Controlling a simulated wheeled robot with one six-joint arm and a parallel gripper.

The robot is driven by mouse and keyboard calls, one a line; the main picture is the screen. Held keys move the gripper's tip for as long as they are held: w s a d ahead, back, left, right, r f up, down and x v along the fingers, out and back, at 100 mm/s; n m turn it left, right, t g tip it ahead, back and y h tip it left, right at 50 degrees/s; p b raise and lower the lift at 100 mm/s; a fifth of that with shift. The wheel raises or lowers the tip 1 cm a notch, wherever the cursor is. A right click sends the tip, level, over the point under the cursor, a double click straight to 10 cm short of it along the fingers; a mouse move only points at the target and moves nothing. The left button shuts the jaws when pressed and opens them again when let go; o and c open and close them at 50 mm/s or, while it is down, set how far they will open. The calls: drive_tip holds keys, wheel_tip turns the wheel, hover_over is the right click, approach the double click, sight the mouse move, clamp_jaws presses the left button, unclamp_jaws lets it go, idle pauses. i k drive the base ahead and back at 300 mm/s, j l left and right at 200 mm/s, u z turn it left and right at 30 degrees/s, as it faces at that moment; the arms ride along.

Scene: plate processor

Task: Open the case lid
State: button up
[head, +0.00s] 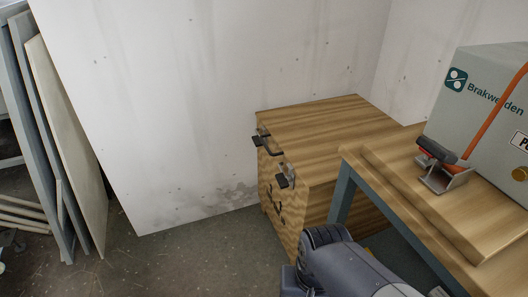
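A wooden case (285,195) with striped light-brown grain stands on the floor against the white wall. Its flat top (325,122) looks level and closed; I cannot make out a lid seam. A dark bar handle (267,143) and a metal latch-like fitting (286,176) stick out from its left face. More dark fittings lower on that face are hard to make out. My grey arm shows at the bottom centre, in front of the case's lower part. My gripper is not in view.
A wooden table (450,240) with blue-grey legs stands at right, close to the case. On it are a grey box (470,110) with an orange cable and a red-black clamp-like device (438,160). Boards (75,150) lean at far left. Floor (180,260) left of the case is clear.

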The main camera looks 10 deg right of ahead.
sight(309, 134)
drive_tip(key=i+j+u, duration=0.1)
drive_tip(key=i+u, duration=0.6)
